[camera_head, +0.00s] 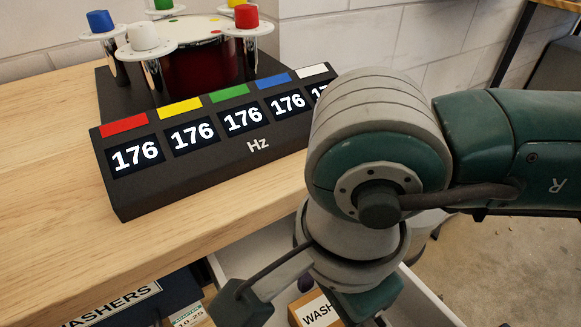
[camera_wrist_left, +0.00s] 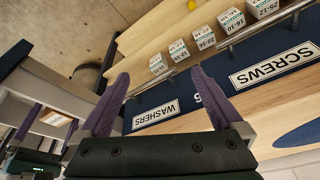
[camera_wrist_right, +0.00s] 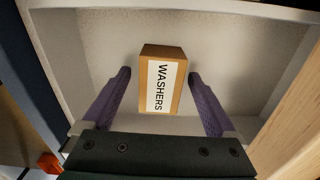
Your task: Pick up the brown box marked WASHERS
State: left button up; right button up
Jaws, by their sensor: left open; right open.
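The brown box marked WASHERS (camera_wrist_right: 162,80) stands in a white open drawer. In the right wrist view it is between and just beyond the fingertips of my right gripper (camera_wrist_right: 158,75), which is open. I cannot tell whether either finger touches it. In the head view only part of the box (camera_head: 318,312) shows at the bottom, the rest hidden by my right arm. My left gripper (camera_wrist_left: 163,78) is open and empty, in front of dark blue drawer fronts with WASHERS and SCREWS labels.
The white drawer (camera_wrist_right: 110,50) has walls around the box. In the head view a wooden bench (camera_head: 50,200) holds a black drum tuner console (camera_head: 200,185) showing several 176 readings. Small labelled boxes (camera_wrist_left: 204,38) stand on a shelf in the left wrist view.

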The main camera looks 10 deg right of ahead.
jog(key=shift+f, duration=0.1)
grip_shut()
dwell(0.8)
